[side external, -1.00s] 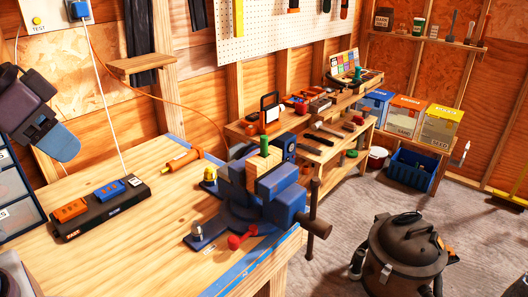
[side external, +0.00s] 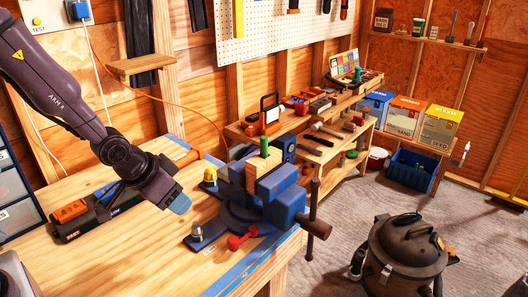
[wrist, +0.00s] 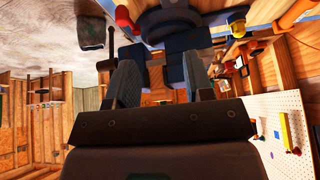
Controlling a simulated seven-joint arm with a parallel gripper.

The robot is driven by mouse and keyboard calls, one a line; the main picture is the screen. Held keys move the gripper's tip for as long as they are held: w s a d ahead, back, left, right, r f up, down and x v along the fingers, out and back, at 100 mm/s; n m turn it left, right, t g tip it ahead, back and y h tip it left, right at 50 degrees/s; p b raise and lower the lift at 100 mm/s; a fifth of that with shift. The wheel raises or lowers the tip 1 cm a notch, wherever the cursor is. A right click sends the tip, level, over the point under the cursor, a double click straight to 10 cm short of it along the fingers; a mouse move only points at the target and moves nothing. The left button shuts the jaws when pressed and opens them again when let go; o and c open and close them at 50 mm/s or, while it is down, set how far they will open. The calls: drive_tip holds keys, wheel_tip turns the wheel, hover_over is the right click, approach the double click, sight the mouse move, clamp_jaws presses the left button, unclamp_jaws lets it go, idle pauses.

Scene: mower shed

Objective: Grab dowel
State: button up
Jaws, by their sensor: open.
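A short green dowel (side external: 264,146) stands upright from a light wooden block (side external: 266,178). The block is clamped in the blue bench vise (side external: 285,198) near the corner of the workbench. My gripper (side external: 181,204) is left of the vise, low over the bench and apart from the dowel, with its blue finger end pointing down and right. In the wrist view my gripper's two fingers (wrist: 159,62) are spread and nothing shows held between them. The vise (wrist: 167,22) fills the top of that view, and I cannot make out the dowel there.
A yellow-capped item (side external: 209,176) stands behind. Bare bench (side external: 130,265) is in front.

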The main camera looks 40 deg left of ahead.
drive_tip(key=w+f+t, duration=0.3)
drive_tip(key=w+f, duration=0.1)
drive_tip(key=t+h, duration=0.3)
drive_tip(key=t, duration=0.6)
approach(261, 145)
drive_tip(key=shift+m, duration=0.4)
drive_tip(key=w, duration=0.3)
drive_tip(key=w+d, duration=0.1)
drive_tip(key=w, duration=0.6)
drive_tip(key=shift+w+d, duration=0.35)
drive_tip(key=shift+d, duration=0.05)
drive_tip(key=shift+c, duration=0.3)
clamp_jaws()
